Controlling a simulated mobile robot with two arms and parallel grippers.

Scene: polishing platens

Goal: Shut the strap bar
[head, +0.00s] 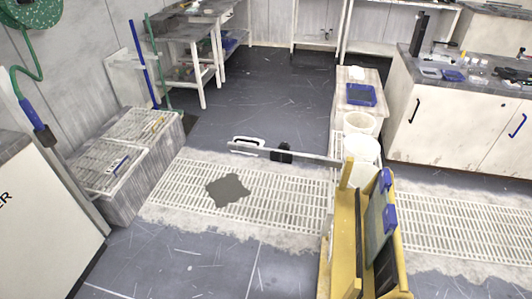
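What looks like the strap bar (312,156) is a thin, pale, level bar in the middle of the head view. It reaches left from near the top of the yellow rack (344,238), out over the floor. A white loop handle (249,141) is near its free left end, and a black block (282,153) sits along it. The bar stands swung out, away from the rack's front. The rack holds upright grey-green plates (376,222) with blue clips. The bar's right end is partly hidden, so its joint cannot be made out. Neither of my grippers shows.
White buckets (361,148) and a small bench with a blue tray (361,95) stand behind the rack. A dark patch (228,190) lies on the pale floor grating (177,190). Grated bins (95,163) stand at left, cabinets (450,120) at right. Floor left of the rack is open.

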